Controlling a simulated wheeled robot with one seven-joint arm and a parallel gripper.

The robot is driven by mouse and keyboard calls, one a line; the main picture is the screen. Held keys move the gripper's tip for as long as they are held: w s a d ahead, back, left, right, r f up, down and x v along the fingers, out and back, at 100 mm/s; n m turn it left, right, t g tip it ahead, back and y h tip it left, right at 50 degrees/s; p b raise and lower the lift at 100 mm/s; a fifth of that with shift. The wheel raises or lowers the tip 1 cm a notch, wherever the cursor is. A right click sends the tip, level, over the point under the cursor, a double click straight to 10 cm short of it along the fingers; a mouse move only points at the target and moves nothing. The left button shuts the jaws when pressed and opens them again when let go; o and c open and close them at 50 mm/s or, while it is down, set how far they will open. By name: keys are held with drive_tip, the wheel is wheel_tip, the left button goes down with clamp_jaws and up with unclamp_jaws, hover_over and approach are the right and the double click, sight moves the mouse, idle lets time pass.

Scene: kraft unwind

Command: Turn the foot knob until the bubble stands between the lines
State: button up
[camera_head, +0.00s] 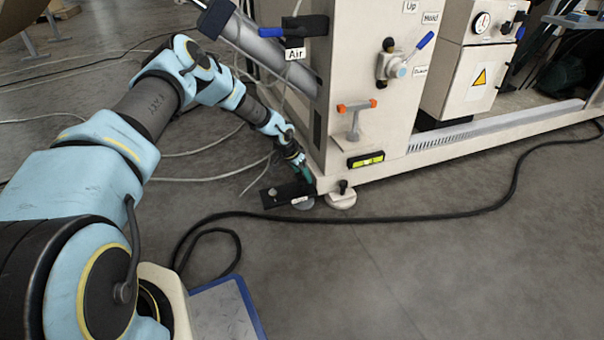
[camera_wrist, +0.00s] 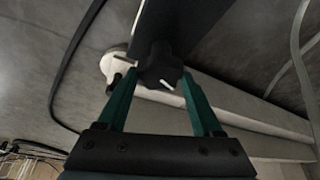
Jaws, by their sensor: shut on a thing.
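The foot knob (camera_wrist: 160,64) is a black, lobed knob with a light mark, in the middle of the wrist view under a dark plate (camera_wrist: 185,25). My gripper (camera_wrist: 160,78) has its two teal fingers on either side of the knob, shut on it. In the head view my gripper (camera_head: 304,171) reaches down to the machine's near corner, and its fingers hide most of the knob. The spirit level (camera_head: 366,160) is a yellow-green vial in a black frame low on the cream machine. Its bubble and lines are too small to place surely.
A black foot bracket (camera_head: 285,195) juts out at the machine's corner beside a round pale foot (camera_head: 340,199). A black cable (camera_head: 400,216) snakes across the grey floor. An orange-ended handle (camera_head: 356,118) sticks out above the level. Open floor lies in front.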

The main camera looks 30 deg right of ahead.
idle(0.3)
drive_tip(key=o, duration=1.4)
drive_tip(key=shift+c, duration=0.2)
drive_tip(key=w+p+v, duration=0.1)
drive_tip(key=p+v, duration=0.3)
drive_tip(key=v, duration=0.6)
drive_tip(key=shift+s+a+r, duration=0.25)
drive_tip(key=shift+s+r, duration=0.1)
drive_tip(key=shift+s, duration=0.1)
